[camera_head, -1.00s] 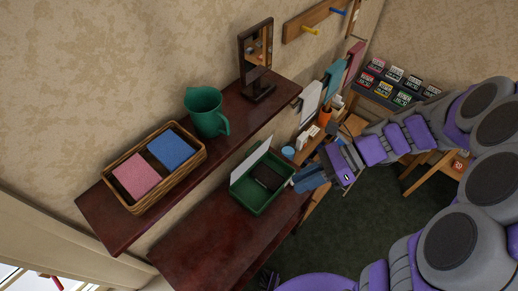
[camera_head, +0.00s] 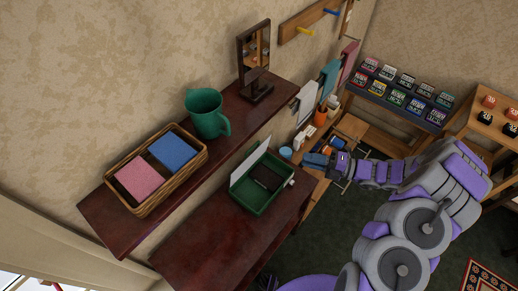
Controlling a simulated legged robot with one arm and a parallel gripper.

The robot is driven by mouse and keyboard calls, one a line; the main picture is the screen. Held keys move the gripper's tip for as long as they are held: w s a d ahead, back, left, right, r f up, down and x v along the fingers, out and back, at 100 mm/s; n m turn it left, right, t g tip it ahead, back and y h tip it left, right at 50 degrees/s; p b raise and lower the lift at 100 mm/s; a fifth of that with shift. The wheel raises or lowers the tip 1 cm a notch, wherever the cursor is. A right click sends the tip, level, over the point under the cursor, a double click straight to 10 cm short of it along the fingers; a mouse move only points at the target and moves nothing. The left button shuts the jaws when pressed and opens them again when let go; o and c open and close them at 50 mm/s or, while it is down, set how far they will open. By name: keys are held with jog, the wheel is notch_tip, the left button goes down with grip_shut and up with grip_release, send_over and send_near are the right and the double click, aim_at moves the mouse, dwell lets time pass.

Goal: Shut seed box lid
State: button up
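The green seed box (camera_head: 262,204) stands on the lower dark wood shelf, with dark contents inside. Its lid (camera_head: 250,163), pale on its inner face, is raised along the box's wall side, so the box is open. A small light knob-like piece (camera_head: 291,183) shows at the box's right side. My gripper (camera_head: 316,160) is to the right of the box and apart from it, near the end of the shelf. Its fingers are too small and foreshortened to tell whether they are open or shut.
The lower shelf (camera_head: 205,245) is bare left of the box. The upper shelf (camera_head: 112,215) above it holds a wicker basket (camera_head: 180,182) with folded cloths, a green jug (camera_head: 207,113) and a mirror stand (camera_head: 254,65). A blue-topped pot (camera_head: 286,153) stands near my gripper.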

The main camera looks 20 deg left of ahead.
aim_at(253, 148)
jog(key=a+b, duration=0.3)
jog(key=a, duration=1.4)
jog(key=shift+a+f, duration=0.25)
jog(key=shift+f, duration=0.1)
jog(key=shift+c, duration=0.2)
grip_shut()
jog(key=shift+d+f, duration=0.1)
dwell(0.4)
